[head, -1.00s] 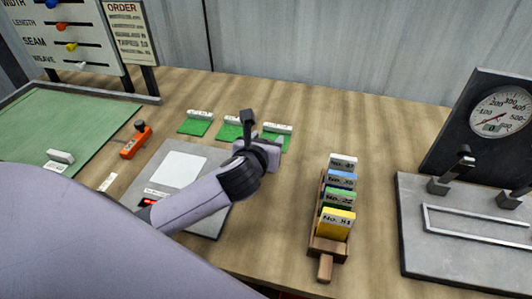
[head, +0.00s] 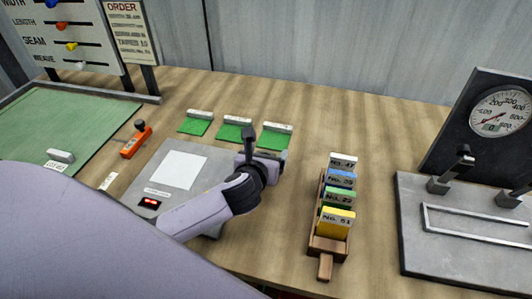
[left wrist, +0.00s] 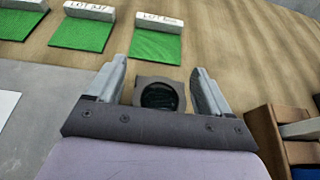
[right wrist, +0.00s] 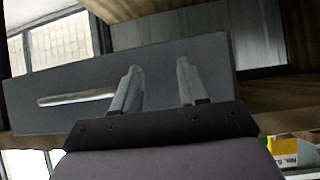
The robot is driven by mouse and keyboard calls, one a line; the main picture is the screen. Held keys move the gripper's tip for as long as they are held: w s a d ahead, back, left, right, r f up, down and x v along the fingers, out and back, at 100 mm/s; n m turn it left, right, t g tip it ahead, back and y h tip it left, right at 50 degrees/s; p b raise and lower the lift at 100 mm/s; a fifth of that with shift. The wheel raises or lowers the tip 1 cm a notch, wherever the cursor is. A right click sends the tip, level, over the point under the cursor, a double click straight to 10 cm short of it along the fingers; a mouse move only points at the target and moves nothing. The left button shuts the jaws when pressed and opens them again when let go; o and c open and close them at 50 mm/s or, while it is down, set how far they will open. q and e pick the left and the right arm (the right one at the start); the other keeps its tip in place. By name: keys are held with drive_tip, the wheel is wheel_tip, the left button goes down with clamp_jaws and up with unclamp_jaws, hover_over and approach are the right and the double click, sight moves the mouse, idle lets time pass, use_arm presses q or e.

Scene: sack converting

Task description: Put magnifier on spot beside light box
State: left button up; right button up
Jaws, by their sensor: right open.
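The magnifier (left wrist: 160,95) is a dark square frame with a round lens. In the left wrist view it lies between the fingers of my left gripper (left wrist: 160,70), with gaps showing on both sides. The left gripper is open; in the head view (head: 272,160) it is low over the bench, right of the light box, and hides the magnifier. The light box (head: 205,153) is a grey panel with a white square and a red display. My right gripper (right wrist: 156,82) is open and empty in the right wrist view. The marked spot cannot be made out.
Several green swatches (head: 236,132) with white label blocks lie behind the light box. A wooden card rack (head: 325,245) stands right of the left gripper. An orange tool (head: 135,142) lies to the left. A dial gauge (head: 495,120) and grey plate (head: 450,250) are at right.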

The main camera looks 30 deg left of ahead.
use_arm(q)
drive_tip(key=shift+r, duration=0.2)
drive_tip(key=v, duration=1.2)
drive_tip(key=shift+s+f, duration=0.1)
drive_tip(key=shift+f, duration=0.05)
